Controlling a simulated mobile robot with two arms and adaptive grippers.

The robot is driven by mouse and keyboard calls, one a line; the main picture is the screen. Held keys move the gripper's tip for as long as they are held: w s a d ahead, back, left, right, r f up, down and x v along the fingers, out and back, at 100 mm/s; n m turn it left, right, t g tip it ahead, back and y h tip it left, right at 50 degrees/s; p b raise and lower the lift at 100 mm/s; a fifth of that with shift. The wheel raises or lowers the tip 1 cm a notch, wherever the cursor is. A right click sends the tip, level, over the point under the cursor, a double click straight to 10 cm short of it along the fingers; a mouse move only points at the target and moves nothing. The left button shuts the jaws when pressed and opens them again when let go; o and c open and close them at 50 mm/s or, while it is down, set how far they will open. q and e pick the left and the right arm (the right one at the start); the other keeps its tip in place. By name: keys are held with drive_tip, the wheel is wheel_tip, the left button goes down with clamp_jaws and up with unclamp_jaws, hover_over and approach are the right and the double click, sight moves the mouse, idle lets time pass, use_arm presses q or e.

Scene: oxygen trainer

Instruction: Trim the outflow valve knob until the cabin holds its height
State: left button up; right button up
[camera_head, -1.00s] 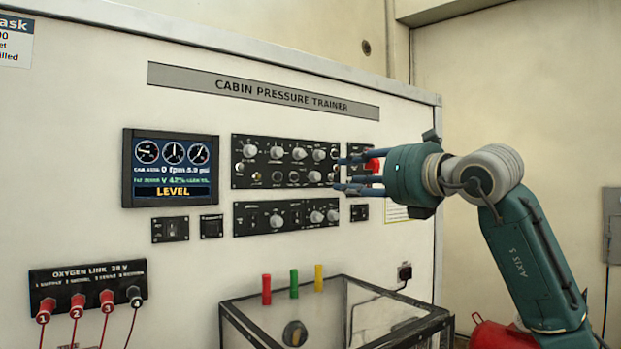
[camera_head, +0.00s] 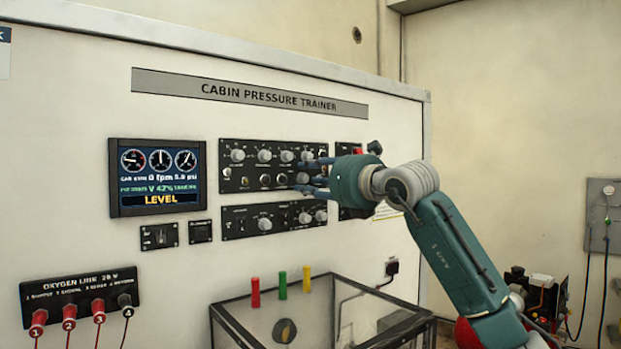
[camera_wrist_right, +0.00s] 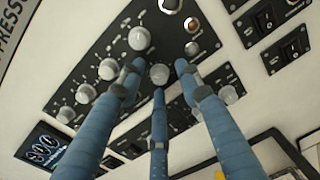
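The cabin pressure trainer panel shows a screen (camera_head: 157,177) reading 0 fpm, V 42% and LEVEL in yellow. To its right is a black knob panel (camera_head: 232,149) with several pale knobs. My right gripper (camera_head: 306,176) has its three blue fingers pointing at the right end of this panel. In the right wrist view, a round pale knob (camera_wrist_right: 159,74) sits between the spread fingertips, with gaps visible around it; contact is unclear. I cannot read which knob is the outflow valve. The hand hides the panel's right end. My left gripper is not in view.
A lower knob panel (camera_head: 233,227) lies just below the fingers. A clear-walled box (camera_head: 232,318) stands below, with red, green and yellow pegs behind it. Oxygen link plugs (camera_head: 69,316) are at lower left.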

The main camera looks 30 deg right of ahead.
clamp_jaws()
drive_tip(key=shift+n, duration=0.3)
unclamp_jaws()
drive_tip(key=shift+s, duration=0.1)
drive_tip(key=s, duration=1.2)
drive_tip(key=shift+d, duration=0.25)
